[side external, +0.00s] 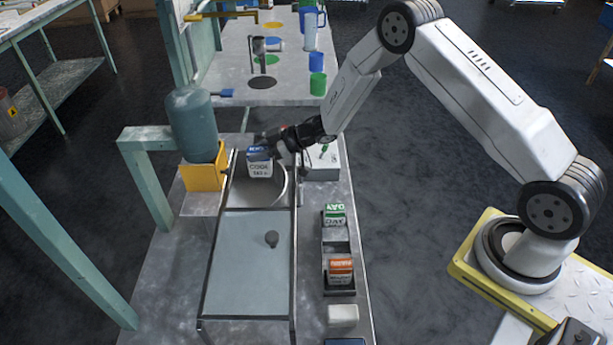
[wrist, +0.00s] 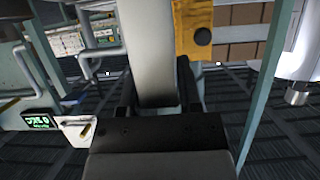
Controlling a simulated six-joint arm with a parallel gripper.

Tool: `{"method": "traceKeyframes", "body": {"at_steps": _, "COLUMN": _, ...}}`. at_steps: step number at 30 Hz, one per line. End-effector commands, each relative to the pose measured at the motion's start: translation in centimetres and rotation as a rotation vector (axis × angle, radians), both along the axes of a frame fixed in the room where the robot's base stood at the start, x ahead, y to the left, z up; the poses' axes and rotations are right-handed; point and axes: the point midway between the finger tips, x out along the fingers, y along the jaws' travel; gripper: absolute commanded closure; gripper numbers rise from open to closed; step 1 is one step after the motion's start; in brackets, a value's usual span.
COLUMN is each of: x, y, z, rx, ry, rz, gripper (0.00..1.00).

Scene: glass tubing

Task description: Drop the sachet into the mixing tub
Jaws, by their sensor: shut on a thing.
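The sachet (side external: 260,169) is white with a blue top and printed lettering. In the side external view it hangs upright from my gripper (side external: 262,144), which is shut on its top end. The sachet is over the round grey mixing tub (side external: 284,188), in front of part of its opening. I cannot tell how far its lower edge is above or inside the rim. In the wrist view, my gripper (wrist: 158,95) has a pale narrow shape (wrist: 156,50) between its fingers, likely the sachet seen edge-on. The tub is not clear there.
A dark green tank (side external: 194,122) on a yellow block (side external: 204,174) stands close left of the tub. A glass-sided enclosure (side external: 247,260) is in front. A rack (side external: 340,292) holds a green sachet (side external: 334,215) and an orange sachet (side external: 340,270). A scale display (wrist: 38,121) shows left.

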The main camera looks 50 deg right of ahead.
Motion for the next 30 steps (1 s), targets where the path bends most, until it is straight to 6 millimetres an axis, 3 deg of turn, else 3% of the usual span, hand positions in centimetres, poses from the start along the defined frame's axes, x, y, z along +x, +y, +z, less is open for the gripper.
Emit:
{"method": "traceKeyframes", "body": {"at_steps": 9, "x": 0.0, "y": 0.0, "z": -2.0, "rx": 0.001, "ry": -0.003, "rz": 0.000, "gripper": 1.00}}
{"method": "traceKeyframes", "body": {"at_steps": 20, "x": 0.1, "y": 0.0, "z": -2.2, "rx": 0.001, "ry": -0.003, "rz": 0.001, "gripper": 1.00}}
{"method": "traceKeyframes", "body": {"at_steps": 21, "x": 0.1, "y": 0.0, "z": -2.2, "rx": 0.001, "ry": -0.003, "rz": 0.000, "gripper": 0.43}}
{"method": "traceKeyframes", "body": {"at_steps": 24, "x": 0.1, "y": 0.0, "z": -2.2, "rx": 0.001, "ry": -0.002, "rz": 0.000, "gripper": 0.15}}
{"method": "traceKeyframes", "body": {"at_steps": 30, "x": 0.0, "y": 0.0, "z": -2.2, "rx": 0.001, "ry": -0.002, "rz": 0.000, "gripper": 0.15}}
